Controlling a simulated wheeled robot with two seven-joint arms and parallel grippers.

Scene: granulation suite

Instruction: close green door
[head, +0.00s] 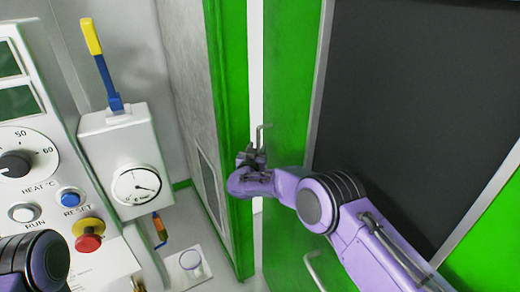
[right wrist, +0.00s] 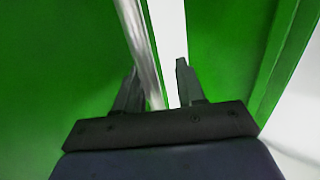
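The green door (head: 289,75), with a large dark panel (head: 415,95) in a grey frame, stands ajar. A narrow white gap (head: 256,60) shows between it and the green edge (head: 231,90) of the grey wall. A silver bar handle (head: 264,127) is at the door's edge by the gap. My right gripper (head: 252,157) is at this handle. In the right wrist view the handle bar (right wrist: 138,40) runs down between the fingers of my open gripper (right wrist: 158,85), nearer the left finger. Whether it touches is unclear. My left gripper is out of view.
A second silver handle (head: 316,270) is low on the green door. At left are a control panel (head: 40,165) with dial and buttons, and a white box (head: 118,150) with a gauge and a blue-yellow lever (head: 101,62). A small white floor plate (head: 190,265) lies below.

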